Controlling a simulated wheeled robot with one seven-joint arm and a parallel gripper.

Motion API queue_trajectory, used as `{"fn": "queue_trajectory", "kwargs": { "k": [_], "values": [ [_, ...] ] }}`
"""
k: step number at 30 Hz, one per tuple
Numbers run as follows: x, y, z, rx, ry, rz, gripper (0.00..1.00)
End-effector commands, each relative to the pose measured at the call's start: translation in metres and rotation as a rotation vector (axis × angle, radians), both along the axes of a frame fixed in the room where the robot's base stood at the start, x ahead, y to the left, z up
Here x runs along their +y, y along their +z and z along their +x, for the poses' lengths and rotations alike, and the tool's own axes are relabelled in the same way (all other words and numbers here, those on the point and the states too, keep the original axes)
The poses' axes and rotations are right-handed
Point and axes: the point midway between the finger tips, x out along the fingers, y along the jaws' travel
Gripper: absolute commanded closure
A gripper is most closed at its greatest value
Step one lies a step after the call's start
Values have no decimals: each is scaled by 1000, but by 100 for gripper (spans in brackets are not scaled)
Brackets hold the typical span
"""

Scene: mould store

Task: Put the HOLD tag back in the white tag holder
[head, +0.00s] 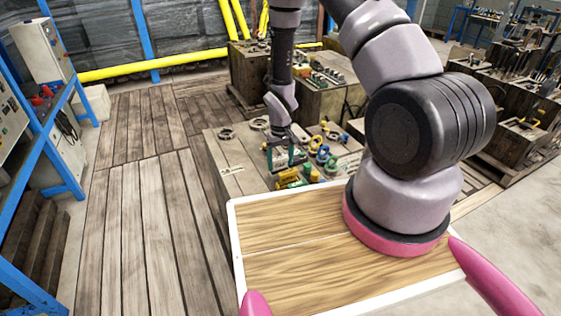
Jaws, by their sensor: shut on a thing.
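My gripper (285,157) points down over the low wooden crate top near the middle of the head view. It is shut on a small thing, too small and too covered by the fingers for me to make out. I cannot pick out the HOLD tag or read any lettering. I cannot single out the white tag holder either; part of the crate top behind and beside my arm is hidden.
The crate top (228,180) bears yellow blocks (290,178), several coloured rings (321,153) and dark round parts (226,134). Further crates with tools stand behind and at the right. A blue-framed bench (55,125) stands at the left. The plank floor (135,215) between is clear.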

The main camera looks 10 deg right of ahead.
Motion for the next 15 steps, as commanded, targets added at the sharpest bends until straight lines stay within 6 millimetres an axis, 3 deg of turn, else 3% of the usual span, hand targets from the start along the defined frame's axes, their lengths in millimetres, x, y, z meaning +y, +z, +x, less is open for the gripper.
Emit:
{"fn": "queue_trajectory", "kwargs": {
  "k": [15],
  "values": [
    [0, -4, 0, 0, 0, 0, 72]
  ]
}}
